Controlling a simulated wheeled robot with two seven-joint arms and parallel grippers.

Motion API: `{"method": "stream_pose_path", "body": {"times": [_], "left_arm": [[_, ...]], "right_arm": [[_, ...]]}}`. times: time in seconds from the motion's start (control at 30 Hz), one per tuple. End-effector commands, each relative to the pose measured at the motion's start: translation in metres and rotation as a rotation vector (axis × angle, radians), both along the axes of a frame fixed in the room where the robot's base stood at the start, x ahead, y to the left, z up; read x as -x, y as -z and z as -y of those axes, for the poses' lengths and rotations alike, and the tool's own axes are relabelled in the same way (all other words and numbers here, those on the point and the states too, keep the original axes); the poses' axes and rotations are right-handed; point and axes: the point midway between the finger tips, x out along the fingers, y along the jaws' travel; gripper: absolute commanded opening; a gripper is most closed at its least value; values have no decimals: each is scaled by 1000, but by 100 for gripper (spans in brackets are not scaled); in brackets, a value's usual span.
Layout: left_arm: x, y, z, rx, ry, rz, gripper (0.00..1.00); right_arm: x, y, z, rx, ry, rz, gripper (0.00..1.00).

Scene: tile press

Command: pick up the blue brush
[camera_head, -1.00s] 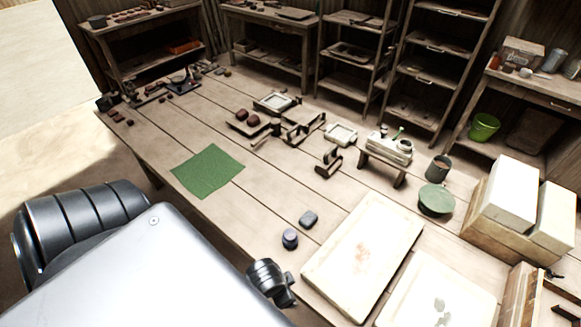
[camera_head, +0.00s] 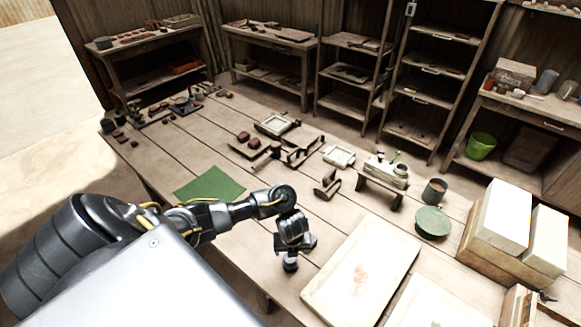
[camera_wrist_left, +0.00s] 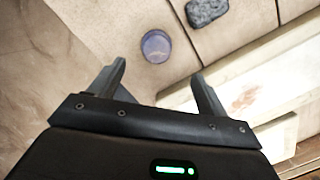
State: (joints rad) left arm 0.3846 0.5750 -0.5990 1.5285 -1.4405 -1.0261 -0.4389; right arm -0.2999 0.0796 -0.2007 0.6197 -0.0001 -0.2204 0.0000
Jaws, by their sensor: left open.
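A small round dark-blue thing (camera_wrist_left: 156,46) lies on the table, seen from above in the left wrist view; I take it for the blue brush, though its bristles do not show. In the head view it is partly hidden below my left gripper (camera_head: 294,249). In the left wrist view my left gripper (camera_wrist_left: 158,72) is open and empty. The blue thing shows just beyond the gap between its fingertips, apart from both fingers. My right gripper is not in view.
A dark grey block (camera_wrist_left: 207,11) lies close to the blue thing. A pale slab (camera_head: 362,262) is to the right. A low stand (camera_head: 384,174) and a green disc (camera_head: 432,222) are farther back.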

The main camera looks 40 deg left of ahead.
Motion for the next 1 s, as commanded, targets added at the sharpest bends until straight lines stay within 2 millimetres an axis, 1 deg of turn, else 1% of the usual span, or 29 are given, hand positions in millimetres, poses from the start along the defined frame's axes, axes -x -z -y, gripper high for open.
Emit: {"method": "stream_pose_path", "body": {"times": [0.1,0.17,0.4,0.5,0.6,0.83,0.97,1.0], "left_arm": [[0,-1,-5,-12,20,-11,77],[0,2,-5,-11,19,-12,77],[-3,39,-6,-7,15,-11,77],[-5,50,-8,-8,15,-9,77],[-6,55,-9,-8,16,-9,77],[-6,58,-10,-8,15,-9,77],[-7,77,-13,-7,13,-11,77],[-7,82,-15,-8,11,-12,77]], "right_arm": [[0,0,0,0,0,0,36],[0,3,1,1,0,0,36],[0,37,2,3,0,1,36],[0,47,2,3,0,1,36],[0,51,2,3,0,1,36],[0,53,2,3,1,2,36],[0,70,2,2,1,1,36],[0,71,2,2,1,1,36]]}}
